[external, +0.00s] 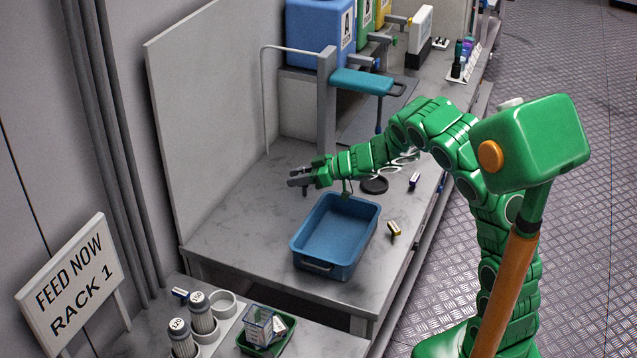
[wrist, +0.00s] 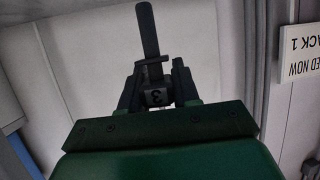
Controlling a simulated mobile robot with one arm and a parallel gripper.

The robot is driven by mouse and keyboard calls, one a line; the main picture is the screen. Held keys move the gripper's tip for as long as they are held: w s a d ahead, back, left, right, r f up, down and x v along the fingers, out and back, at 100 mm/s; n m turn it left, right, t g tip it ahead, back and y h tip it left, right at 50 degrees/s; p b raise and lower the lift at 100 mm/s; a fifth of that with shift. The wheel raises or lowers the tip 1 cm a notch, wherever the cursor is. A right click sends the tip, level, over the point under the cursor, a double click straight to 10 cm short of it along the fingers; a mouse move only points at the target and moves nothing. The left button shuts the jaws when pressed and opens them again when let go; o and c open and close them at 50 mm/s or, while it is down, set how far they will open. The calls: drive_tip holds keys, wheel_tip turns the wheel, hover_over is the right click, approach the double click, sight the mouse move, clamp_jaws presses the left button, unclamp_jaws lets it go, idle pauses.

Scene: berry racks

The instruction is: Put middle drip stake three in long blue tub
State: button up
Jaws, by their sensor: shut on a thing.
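My gripper (external: 300,182) is above the grey bench, just behind and left of the long blue tub (external: 318,268). In the wrist view my gripper (wrist: 156,80) is shut on a dark drip stake (wrist: 148,30), whose shaft points up and away between the fingers. A label with the digit 3 shows on the stake's block. In the external view the stake is small and hard to tell from the dark fingers. The tub stands upright on the bench, its top open, and looks empty inside.
A grey panel (external: 215,110) stands behind.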

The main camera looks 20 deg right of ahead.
drive_tip(key=s+d+f+n+g+y, duration=0.15)
drive_tip(key=s+d, duration=0.35)
drive_tip(key=s, duration=0.7)
hover_over(330, 244)
drive_tip(key=shift+g, duration=0.35)
drive_tip(key=shift+d+f, duration=0.1)
drive_tip(key=shift+f, duration=4)
drive_tip(key=shift+f, duration=0.1)
drive_tip(key=o, duration=1)
drive_tip(key=shift+d, duration=0.1)
drive_tip(key=v, duration=1.2)
drive_tip(key=shift+r, duration=0.2)
